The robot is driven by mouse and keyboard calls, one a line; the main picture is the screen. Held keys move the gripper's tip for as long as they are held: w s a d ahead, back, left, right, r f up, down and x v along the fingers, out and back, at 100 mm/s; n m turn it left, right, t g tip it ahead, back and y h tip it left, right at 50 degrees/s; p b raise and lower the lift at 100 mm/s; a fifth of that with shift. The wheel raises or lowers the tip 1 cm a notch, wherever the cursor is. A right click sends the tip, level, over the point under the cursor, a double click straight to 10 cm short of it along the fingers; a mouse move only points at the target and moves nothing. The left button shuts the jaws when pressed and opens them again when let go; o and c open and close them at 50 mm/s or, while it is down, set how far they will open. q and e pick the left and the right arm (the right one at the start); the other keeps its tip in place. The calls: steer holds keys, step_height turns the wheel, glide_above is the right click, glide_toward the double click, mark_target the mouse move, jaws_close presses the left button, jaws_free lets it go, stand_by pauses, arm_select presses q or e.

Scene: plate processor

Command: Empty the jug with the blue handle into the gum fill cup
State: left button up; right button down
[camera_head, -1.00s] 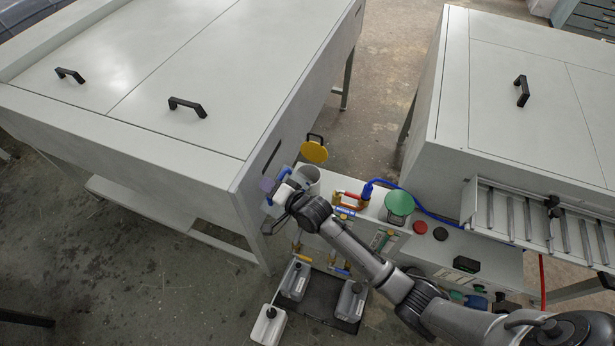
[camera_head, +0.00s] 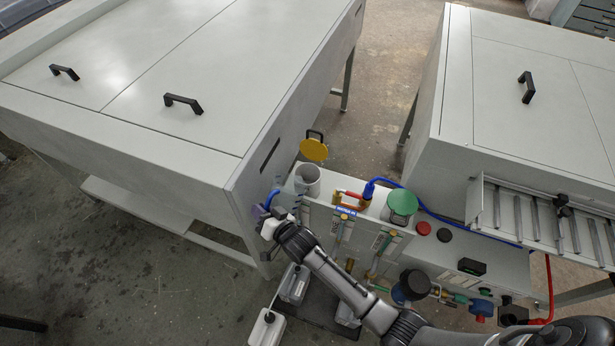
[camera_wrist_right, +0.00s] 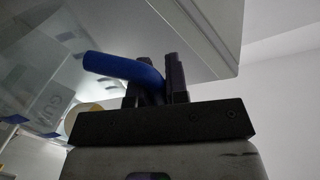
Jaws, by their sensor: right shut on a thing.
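The jug (camera_wrist_right: 50,85) is clear and see-through, at the left of the right wrist view. Its blue handle (camera_wrist_right: 125,67) lies between the two dark fingers of my right gripper (camera_wrist_right: 158,82). In the head view the blue handle (camera_head: 272,197) shows just above my right gripper (camera_head: 268,213), which is shut on it. The jug's body is faint there, close to the open grey cup (camera_head: 309,180), which I take for the gum fill cup; its label is not readable. I cannot tell the jug's tilt or contents. My left gripper is not in view.
A yellow lid (camera_head: 313,150) stands behind the open cup. A large white cabinet (camera_head: 245,190) is close on the left. A green lid (camera_head: 403,201) and red-handled valve (camera_head: 350,196) are to the right. Canisters (camera_head: 293,284) stand below, near the floor.

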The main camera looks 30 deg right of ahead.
steer(key=shift+s+a+f+n+t+b, duration=0.25)
steer(key=shift+a+f+n+b, duration=0.7)
steer(key=shift+f+b, duration=0.7)
steer(key=shift+s+a+f+n+t+b, duration=0.3)
steer(key=shift+a+f+n+b, duration=0.2)
steer(key=shift+f+n+b, duration=1.15)
steer(key=shift+s+a+f+n+t+b, duration=0.25)
steer(key=shift+a+f+n+b, duration=0.5)
steer(key=shift+f+b, duration=0.9)
steer(key=shift+f+p, duration=0.35)
steer(key=shift+f, duration=0.1)
steer(key=shift+r+p, duration=0.5)
steer(key=shift+r, duration=0.05)
step_height(320, 180, up, 4)
steer(key=p, duration=0.4)
